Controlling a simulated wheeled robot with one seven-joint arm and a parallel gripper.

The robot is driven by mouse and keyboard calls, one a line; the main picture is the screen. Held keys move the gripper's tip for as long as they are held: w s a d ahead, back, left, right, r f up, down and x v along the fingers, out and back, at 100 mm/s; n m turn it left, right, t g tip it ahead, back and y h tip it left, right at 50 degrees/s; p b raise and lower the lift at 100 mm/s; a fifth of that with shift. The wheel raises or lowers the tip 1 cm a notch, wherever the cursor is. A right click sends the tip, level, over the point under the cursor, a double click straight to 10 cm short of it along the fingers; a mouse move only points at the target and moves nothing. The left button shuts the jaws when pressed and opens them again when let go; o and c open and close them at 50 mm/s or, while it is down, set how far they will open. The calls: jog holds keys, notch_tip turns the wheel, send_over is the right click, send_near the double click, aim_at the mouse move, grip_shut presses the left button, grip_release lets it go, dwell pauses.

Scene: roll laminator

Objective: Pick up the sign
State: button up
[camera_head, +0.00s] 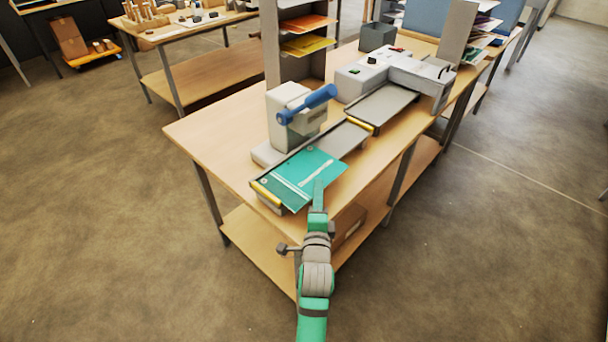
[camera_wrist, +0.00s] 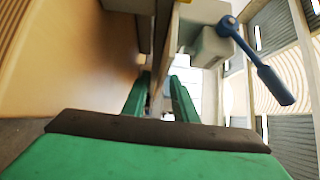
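The sign, a flat teal sheet with white markings (camera_head: 305,172), lies on the grey tray at the near left end of the workbench. My gripper (camera_head: 318,184) is at the sign's near right edge, with its fingers pointing toward the sign. In the wrist view my two green fingers (camera_wrist: 159,82) stand apart, one on each side of a thin edge-on strip. I cannot tell there whether this strip is the sign or the tray, or whether a finger touches it.
A white machine with a blue handle (camera_head: 290,115) stands just behind the tray; the handle also shows in the wrist view (camera_wrist: 262,66). A white laminator (camera_head: 370,72) is farther right. Bare wooden benchtop (camera_head: 215,125) lies left. A brown box sits on the lower shelf.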

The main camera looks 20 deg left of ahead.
jog(key=shift+x, duration=1)
grip_shut()
jog(key=shift+r, duration=0.15)
